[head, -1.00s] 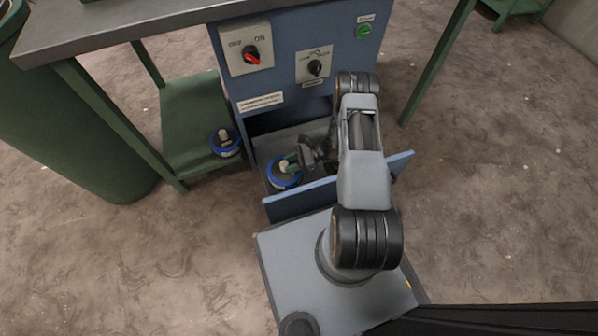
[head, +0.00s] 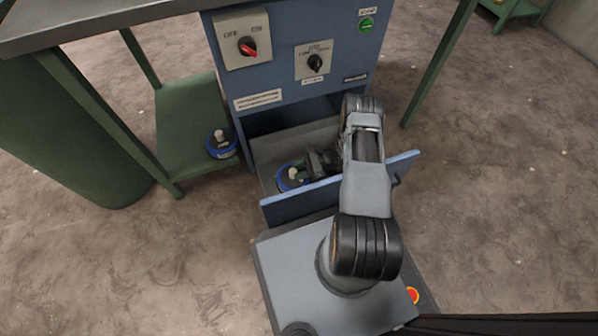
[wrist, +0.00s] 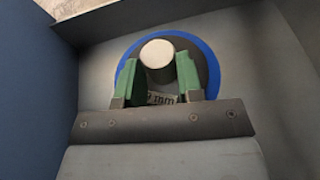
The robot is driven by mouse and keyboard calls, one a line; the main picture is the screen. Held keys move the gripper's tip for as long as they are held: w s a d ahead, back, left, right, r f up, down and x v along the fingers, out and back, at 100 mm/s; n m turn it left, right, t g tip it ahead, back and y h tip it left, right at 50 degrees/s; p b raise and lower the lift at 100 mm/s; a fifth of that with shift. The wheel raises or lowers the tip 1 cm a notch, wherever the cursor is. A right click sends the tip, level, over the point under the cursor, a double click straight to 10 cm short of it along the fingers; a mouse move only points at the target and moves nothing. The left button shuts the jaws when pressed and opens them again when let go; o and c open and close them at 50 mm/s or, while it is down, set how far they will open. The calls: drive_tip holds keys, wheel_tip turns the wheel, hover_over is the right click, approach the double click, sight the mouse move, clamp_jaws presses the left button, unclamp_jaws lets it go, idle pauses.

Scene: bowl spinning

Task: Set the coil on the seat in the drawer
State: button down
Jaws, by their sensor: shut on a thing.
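The coil (head: 287,183) is a blue-rimmed disc with a dark face and a pale knob standing up from its middle. It is inside the open drawer (head: 268,211), at the left. My gripper (head: 300,173) reaches it from the right with green fingers. In the wrist view the gripper (wrist: 160,84) is shut on the knob of the coil (wrist: 212,65), one finger on each side. A label ending in "mm" shows between the fingers. The seat cannot be made out. I cannot tell whether the coil touches the drawer floor.
A second blue-rimmed coil (head: 222,144) with a pale knob lies on the green lower shelf (head: 188,115) to the left. The blue cabinet (head: 285,85) with switches stands behind the drawer. The drawer's front panel rises close beside my arm.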

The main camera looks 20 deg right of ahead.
drive_tip(key=c, duration=0.8)
unclamp_jaws()
drive_tip(key=shift+o, duration=0.2)
